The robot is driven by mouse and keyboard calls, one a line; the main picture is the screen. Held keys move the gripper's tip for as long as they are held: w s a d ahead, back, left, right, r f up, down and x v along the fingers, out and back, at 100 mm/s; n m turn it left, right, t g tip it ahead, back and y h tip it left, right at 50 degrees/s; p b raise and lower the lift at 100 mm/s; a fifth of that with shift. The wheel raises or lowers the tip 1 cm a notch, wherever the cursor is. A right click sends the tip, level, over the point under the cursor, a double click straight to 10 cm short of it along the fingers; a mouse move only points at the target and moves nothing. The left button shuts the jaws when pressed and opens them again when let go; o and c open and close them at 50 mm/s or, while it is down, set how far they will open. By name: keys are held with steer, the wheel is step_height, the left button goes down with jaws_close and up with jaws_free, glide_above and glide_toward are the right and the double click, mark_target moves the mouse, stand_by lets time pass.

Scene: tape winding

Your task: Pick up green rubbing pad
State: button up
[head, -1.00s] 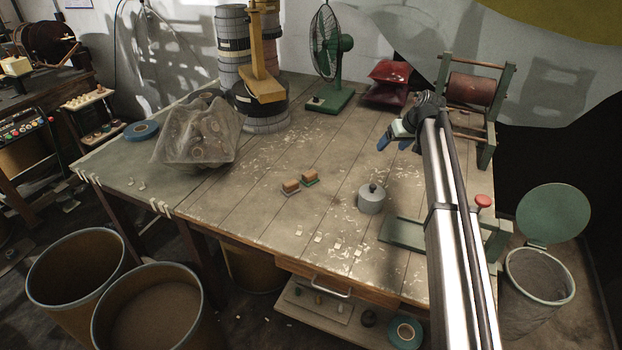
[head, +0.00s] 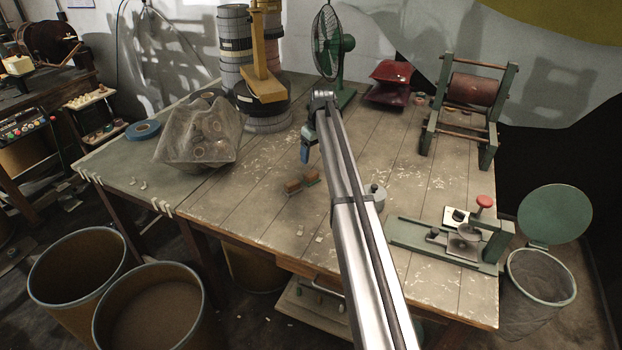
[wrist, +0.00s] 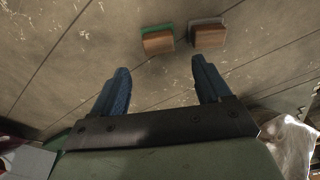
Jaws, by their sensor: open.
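Two small rubbing pads with brown wooden backs lie side by side on the table. In the wrist view the green rubbing pad (wrist: 158,40) is on the left, with a green edge, and the grey pad (wrist: 208,34) is on the right. In the head view the green pad (head: 311,177) is partly beside my arm and the grey pad (head: 293,187) is left of it. My gripper (wrist: 160,88) is open and empty, its two blue fingers apart, short of the pads in the wrist view. In the head view my gripper (head: 305,150) hangs above the table behind the pads.
A lidded grey pot (head: 378,194) stands right of my arm, partly hidden. A green fan (head: 340,60) and a red bin (head: 388,82) stand behind. A clear bag of rolls (head: 200,135) lies left. A green jig (head: 420,240) is at the front right.

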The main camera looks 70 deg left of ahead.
mark_target(311, 173)
steer(key=f, duration=0.3)
steer(key=a+f, duration=0.1)
steer(key=f, duration=0.3)
steer(key=a+f, duration=0.1)
steer(key=f, duration=0.2)
steer(key=shift+s+f, duration=0.25)
steer(key=shift+f, duration=0.15)
steer(key=c, duration=0.8)
